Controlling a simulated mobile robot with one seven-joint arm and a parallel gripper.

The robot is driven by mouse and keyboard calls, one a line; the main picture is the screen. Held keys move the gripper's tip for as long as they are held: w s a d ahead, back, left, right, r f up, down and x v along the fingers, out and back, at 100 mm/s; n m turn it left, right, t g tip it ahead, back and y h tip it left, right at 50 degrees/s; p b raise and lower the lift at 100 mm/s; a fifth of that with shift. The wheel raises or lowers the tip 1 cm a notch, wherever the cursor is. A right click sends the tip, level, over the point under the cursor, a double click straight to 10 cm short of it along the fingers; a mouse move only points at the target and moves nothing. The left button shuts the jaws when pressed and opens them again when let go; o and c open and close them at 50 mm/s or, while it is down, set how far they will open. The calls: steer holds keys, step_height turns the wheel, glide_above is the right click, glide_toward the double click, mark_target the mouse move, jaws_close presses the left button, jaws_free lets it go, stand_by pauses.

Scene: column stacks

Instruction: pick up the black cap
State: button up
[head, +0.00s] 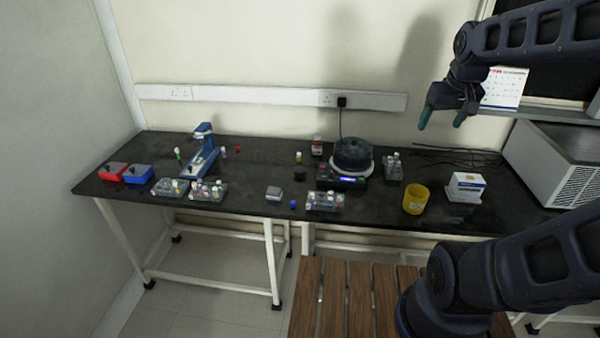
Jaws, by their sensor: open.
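A small dark round piece, which looks like the black cap (299,174), lies on the black bench (250,167) left of the round dark device. It is low in contrast against the bench top and too small to show detail. My gripper (442,118) is at the upper right, in front of the wall calendar's left side. Its greenish fingertips point down and are apart, with nothing between them. It is well above the bench and far to the right of the dark piece.
The centrifuge-like device (352,155) stands right of the dark piece. A clear rack of vials (325,202), a small blue cap (293,204) and a grey box (274,193) lie nearer the front edge. A yellow cup (415,199) and white box (466,186) are at right.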

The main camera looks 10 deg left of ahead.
steer(key=w+a+f+n+g, duration=0.1)
steer(key=w+a+n, duration=0.1)
steer(key=w+a, duration=0.3)
steer(key=w+a+f+n, duration=0.1)
steer(key=w+a+n, duration=0.15)
steer(key=w, duration=0.55)
steer(key=n+g, duration=0.3)
steer(key=n, duration=0.8)
glide_above(301, 169)
step_height(301, 169, down, 28)
steer(key=f, duration=0.5)
steer(key=shift+d, duration=0.2)
steer(key=shift+s+a+f, duration=0.1)
steer(key=shift+f, duration=1.3)
steer(key=shift+s+a+f, duration=0.1)
steer(key=shift+f, duration=1.25)
steer(key=c, duration=1)
